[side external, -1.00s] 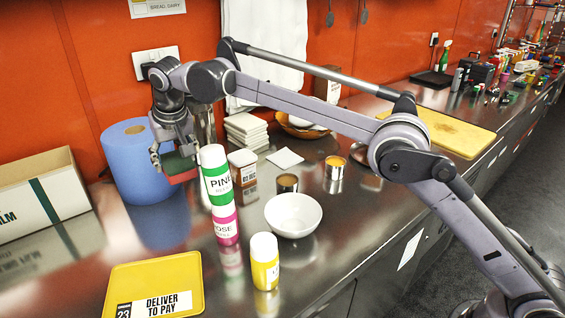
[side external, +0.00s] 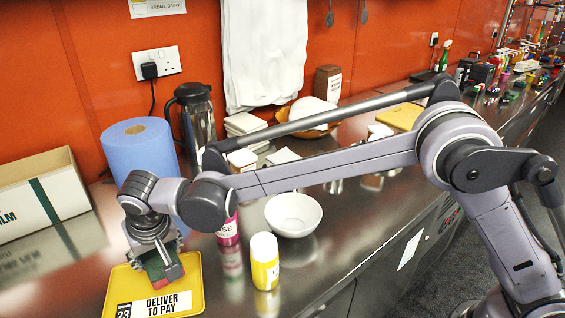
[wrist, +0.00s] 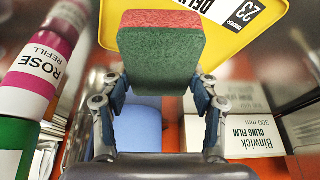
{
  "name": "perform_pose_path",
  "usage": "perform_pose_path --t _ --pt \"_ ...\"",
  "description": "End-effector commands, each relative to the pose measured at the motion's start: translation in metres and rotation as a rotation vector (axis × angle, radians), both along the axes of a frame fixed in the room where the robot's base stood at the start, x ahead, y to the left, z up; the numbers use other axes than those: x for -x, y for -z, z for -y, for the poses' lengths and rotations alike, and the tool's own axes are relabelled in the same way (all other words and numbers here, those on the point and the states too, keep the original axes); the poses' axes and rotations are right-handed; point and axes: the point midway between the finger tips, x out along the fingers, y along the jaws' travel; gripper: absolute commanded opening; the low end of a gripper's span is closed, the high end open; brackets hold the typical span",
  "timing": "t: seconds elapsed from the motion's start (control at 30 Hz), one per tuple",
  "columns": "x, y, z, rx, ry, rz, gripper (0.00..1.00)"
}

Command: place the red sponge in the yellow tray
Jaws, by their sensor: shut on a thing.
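The sponge (wrist: 160,55) is red on one face and green on the other. My gripper (side external: 165,272) is shut on it, and the fingers also show around its lower part in the wrist view (wrist: 160,95). In the side view the sponge (side external: 158,266) is over the back part of the yellow tray (side external: 190,268), partly hidden by my gripper. The tray lies at the front left of the counter with a "Deliver to pay" label on it. I cannot tell whether the sponge touches the tray.
A blue roll (side external: 140,150) stands behind my gripper, and a cling film box (side external: 45,195) is at the left. A pink bottle (side external: 228,232), a yellow bottle (side external: 264,262) and a white bowl (side external: 293,214) stand right of the tray.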

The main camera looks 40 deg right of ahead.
Motion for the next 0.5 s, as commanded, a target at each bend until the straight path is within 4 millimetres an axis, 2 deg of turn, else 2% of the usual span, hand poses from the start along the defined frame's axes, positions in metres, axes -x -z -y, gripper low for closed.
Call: perform_pose_path --t 0.23,0.4,0.5 --pt "-0.001 0.018 0.000 0.000 0.000 0.000 0.49" --pt "-0.001 0.041 0.000 0.000 0.000 0.000 0.49" --pt "0.000 0.046 0.000 0.000 0.000 0.000 0.49"
